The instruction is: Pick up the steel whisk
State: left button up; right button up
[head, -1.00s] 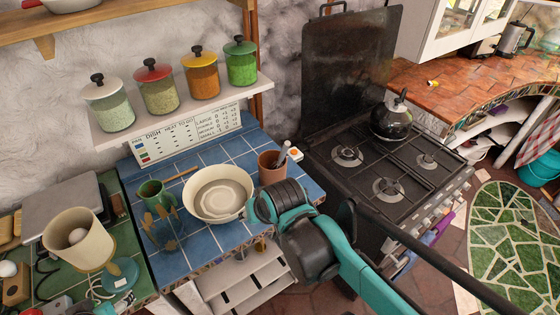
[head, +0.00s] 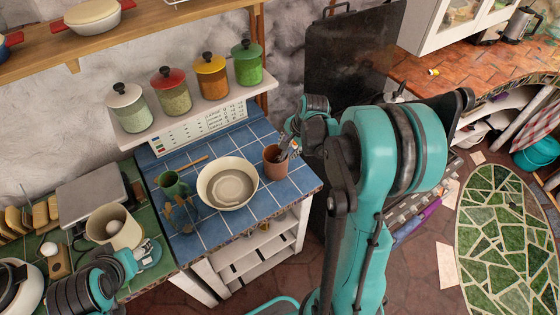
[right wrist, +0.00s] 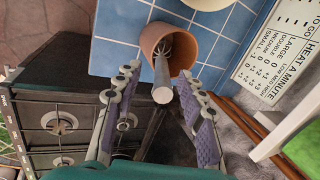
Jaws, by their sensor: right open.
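The steel whisk (right wrist: 161,82) stands tilted in a terracotta pot (right wrist: 178,38), its grey handle pointing out toward the right wrist camera and its wires down inside the pot. In the head view the pot (head: 274,167) stands at the right end of the blue tiled counter. My right gripper (right wrist: 158,74) is open, with one finger on each side of the whisk handle; I see no clear contact. In the head view it is small and partly hidden beside the pot (head: 288,148). My left gripper (head: 147,251) is at the lower left, its jaws unclear.
A cream bowl (head: 227,183) and a green mug (head: 172,184) stand left of the pot. A shelf (head: 190,118) with several lidded jars hangs above. The black stove (right wrist: 60,130) is beside the counter, largely hidden by my right arm in the head view.

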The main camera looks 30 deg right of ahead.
aim_at(282, 158)
jog(key=x, duration=0.5)
jog(key=shift+w, duration=0.15)
jog(key=shift+r, duration=0.1)
grip_shut()
